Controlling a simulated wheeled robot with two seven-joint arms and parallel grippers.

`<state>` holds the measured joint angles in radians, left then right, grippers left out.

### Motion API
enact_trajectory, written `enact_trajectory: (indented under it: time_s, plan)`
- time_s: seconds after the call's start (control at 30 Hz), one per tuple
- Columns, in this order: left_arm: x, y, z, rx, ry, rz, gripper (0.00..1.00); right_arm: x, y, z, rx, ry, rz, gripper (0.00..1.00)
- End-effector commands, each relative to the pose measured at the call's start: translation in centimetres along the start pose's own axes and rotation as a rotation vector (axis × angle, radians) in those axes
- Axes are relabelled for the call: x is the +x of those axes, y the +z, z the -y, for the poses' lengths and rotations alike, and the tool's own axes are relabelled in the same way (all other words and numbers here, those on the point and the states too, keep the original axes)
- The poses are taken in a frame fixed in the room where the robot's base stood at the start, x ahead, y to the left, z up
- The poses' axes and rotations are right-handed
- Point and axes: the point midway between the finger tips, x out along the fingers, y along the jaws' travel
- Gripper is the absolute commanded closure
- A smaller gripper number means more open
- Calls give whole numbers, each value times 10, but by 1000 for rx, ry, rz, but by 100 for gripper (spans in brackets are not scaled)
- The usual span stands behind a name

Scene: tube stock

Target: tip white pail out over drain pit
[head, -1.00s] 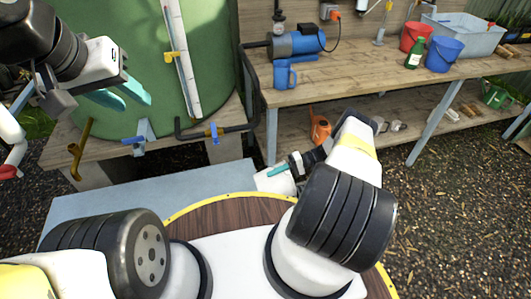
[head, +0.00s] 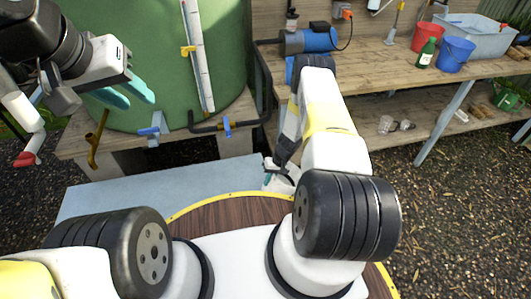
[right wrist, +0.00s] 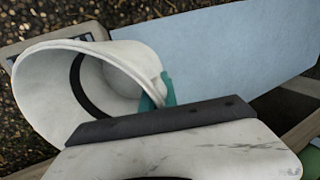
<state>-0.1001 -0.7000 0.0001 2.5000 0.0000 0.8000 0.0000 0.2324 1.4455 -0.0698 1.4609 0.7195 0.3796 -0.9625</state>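In the head view only part of the pail (head: 283,182) shows beyond the wooden round top. A pale frame with a dark inside (right wrist: 45,42), possibly the drain pit, shows partly behind the pail. My left gripper (head: 128,93) is open and empty, at the upper left.
A green tank (head: 150,60) with pipes and valves stands ahead. A blue-grey slab (head: 150,188) lies before me.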

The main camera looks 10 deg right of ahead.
Motion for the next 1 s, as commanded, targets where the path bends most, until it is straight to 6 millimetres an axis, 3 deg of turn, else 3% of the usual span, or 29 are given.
enact_trajectory:
  time_s: [0.2,0.4,1.0]
  plan:
    - [0,0,0,0,0,0,64,16,0,-11,-10,240,0,100]
    - [0,0,0,0,0,0,64,24,0,-19,-8,375,-1,100]
    - [0,0,0,0,0,0,64,26,-2,-24,-1,448,-5,100]
